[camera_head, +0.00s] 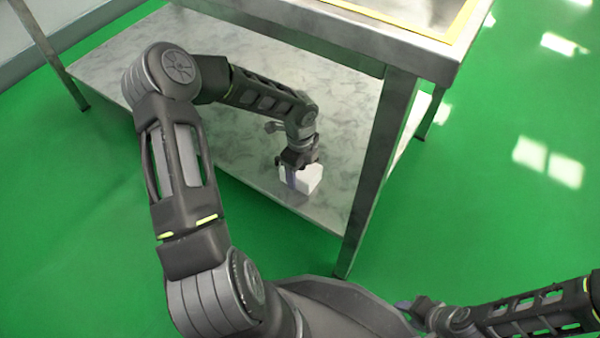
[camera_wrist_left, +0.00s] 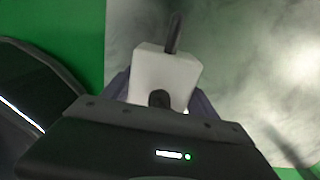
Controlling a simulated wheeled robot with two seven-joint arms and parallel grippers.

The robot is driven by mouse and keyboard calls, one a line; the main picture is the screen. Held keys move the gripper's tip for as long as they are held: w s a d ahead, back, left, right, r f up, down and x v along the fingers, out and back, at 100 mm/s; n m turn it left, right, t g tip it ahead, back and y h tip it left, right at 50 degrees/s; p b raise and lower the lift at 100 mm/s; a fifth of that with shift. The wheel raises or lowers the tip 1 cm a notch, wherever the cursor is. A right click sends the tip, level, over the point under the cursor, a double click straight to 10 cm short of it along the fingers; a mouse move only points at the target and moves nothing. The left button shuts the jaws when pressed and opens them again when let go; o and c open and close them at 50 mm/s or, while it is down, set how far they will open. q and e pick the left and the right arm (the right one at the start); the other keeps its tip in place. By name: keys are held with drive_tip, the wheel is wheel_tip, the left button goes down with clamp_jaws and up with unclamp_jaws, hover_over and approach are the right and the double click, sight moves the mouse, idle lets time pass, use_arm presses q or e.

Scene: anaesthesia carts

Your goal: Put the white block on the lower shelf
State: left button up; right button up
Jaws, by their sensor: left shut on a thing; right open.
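The white block (camera_head: 309,178) is at the front part of the metal lower shelf (camera_head: 250,105), under the table top. My left gripper (camera_head: 296,172) reaches in under the top and is shut on the block. The left wrist view shows the white block (camera_wrist_left: 165,75) between the fingers of my left gripper (camera_wrist_left: 165,70), with the grey shelf surface (camera_wrist_left: 240,70) below it. The block is at or just above the shelf; I cannot tell if it touches. My right arm shows at the lower right of the head view, but its fingertips are not clearly seen.
The table top (camera_head: 400,35) with a yellow-edged border overhangs the shelf. A metal leg (camera_head: 377,165) stands to the right of the block. The shelf's front edge is close to the block. Green floor (camera_head: 480,200) lies open on the right.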

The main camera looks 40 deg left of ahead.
use_arm(q)
drive_tip(key=shift+f, duration=0.15)
drive_tip(key=o, duration=1.6)
wheel_tip(320, 180, up, 8)
drive_tip(key=p, duration=0.4)
